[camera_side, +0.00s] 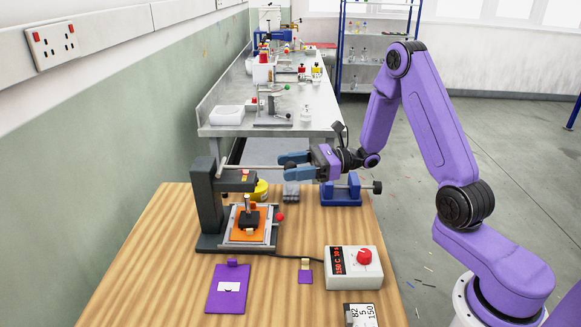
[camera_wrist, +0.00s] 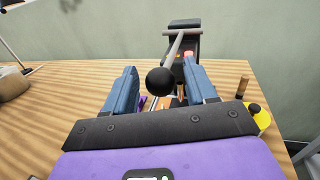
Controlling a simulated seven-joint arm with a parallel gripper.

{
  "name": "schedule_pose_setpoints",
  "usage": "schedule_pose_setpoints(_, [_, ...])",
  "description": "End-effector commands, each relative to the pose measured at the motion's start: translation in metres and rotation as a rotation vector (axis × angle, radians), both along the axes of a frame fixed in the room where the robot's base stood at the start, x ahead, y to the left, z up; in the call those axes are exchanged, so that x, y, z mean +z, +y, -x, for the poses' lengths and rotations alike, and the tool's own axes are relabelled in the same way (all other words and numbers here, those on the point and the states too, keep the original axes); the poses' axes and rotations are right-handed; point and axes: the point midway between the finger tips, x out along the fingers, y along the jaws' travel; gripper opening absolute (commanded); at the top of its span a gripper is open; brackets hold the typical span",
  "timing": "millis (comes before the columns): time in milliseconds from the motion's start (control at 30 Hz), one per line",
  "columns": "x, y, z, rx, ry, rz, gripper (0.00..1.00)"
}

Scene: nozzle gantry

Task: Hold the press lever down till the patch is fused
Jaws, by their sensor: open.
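The press (camera_side: 208,205) is a dark grey frame on the wooden bench, with an orange plate (camera_side: 262,217) in its bed and a dark block over the plate. Its lever (camera_side: 262,167) is a grey rod reaching out roughly level to the right from the press top. In the wrist view the lever (camera_wrist: 174,46) ends in a black ball knob (camera_wrist: 160,81). My gripper (camera_side: 285,166) has its blue fingers open around the lever end; in the wrist view the knob shows between the fingers, with gaps on both sides. I cannot make out the patch under the block.
A control box (camera_side: 352,268) with a red display and red knob sits front right. A purple piece with a white mark (camera_side: 228,287) and a smaller purple piece (camera_side: 305,272) lie in front.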

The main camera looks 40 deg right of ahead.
Motion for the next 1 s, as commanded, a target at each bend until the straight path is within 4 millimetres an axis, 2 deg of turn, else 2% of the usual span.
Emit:
schedule_pose_setpoints(367, [0.0, 0.005, -0.003, 0.0, 0.0, 0.0, 0.56])
schedule_pose_setpoints(533, [0.0, 0.005, -0.003, 0.0, 0.0, 0.0, 0.01])
schedule_pose_setpoints(767, [0.001, 0.005, -0.002, 0.001, 0.003, 0.003, 0.0])
schedule_pose_setpoints(1000, [0.011, 0.005, -0.003, 0.001, 0.036, 0.044, 0.0])
